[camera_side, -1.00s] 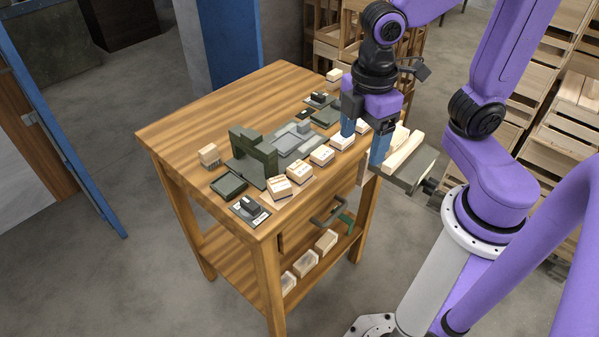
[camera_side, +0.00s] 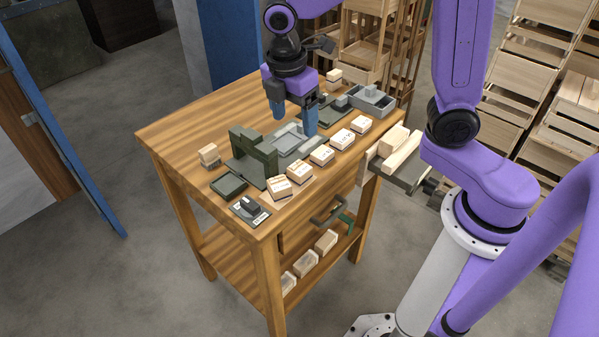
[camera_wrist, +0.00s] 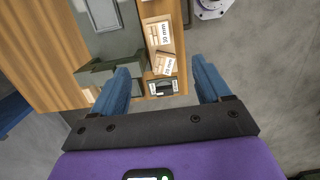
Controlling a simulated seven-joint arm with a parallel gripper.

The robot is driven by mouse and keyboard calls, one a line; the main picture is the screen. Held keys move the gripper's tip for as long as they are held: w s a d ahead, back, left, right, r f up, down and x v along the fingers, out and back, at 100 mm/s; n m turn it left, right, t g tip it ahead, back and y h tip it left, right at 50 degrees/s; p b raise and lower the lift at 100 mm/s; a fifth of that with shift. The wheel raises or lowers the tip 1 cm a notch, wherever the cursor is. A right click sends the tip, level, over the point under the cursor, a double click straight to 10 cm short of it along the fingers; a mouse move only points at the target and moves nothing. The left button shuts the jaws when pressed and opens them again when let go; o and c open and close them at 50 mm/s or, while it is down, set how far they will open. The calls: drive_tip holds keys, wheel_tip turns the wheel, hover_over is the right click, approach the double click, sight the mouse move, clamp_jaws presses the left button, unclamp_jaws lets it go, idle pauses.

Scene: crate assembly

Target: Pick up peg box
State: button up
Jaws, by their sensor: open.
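Several small pale wooden boxes with white labels stand in a row along the table's near edge, such as a front box (camera_side: 279,189), a middle box (camera_side: 322,155) and a back box (camera_side: 361,124). I cannot tell which one is the peg box. My gripper (camera_side: 294,118) is open and empty above the middle of the table, near the green-grey fixture (camera_side: 250,150). In the wrist view, my gripper (camera_wrist: 160,75) has its blue fingers wide apart. Two labelled boxes, an upper box (camera_wrist: 157,31) and a lower box (camera_wrist: 164,65), show between and beyond them.
A dark tray (camera_side: 228,185) and a small switch device (camera_side: 250,210) sit at the front of the wooden table (camera_side: 180,125). A grey bin (camera_side: 371,100) stands at the back right. A side shelf holds wooden blocks (camera_side: 402,153). The table's left part is mostly clear.

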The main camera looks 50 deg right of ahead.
sight(299, 168)
drive_tip(key=f, duration=0.5)
drive_tip(key=d+f, duration=0.1)
drive_tip(key=f, duration=0.9)
drive_tip(key=shift+w+d, duration=0.1)
drive_tip(key=shift+d, duration=0.25)
drive_tip(key=c, duration=1.2)
drive_tip(key=shift+o, duration=0.2)
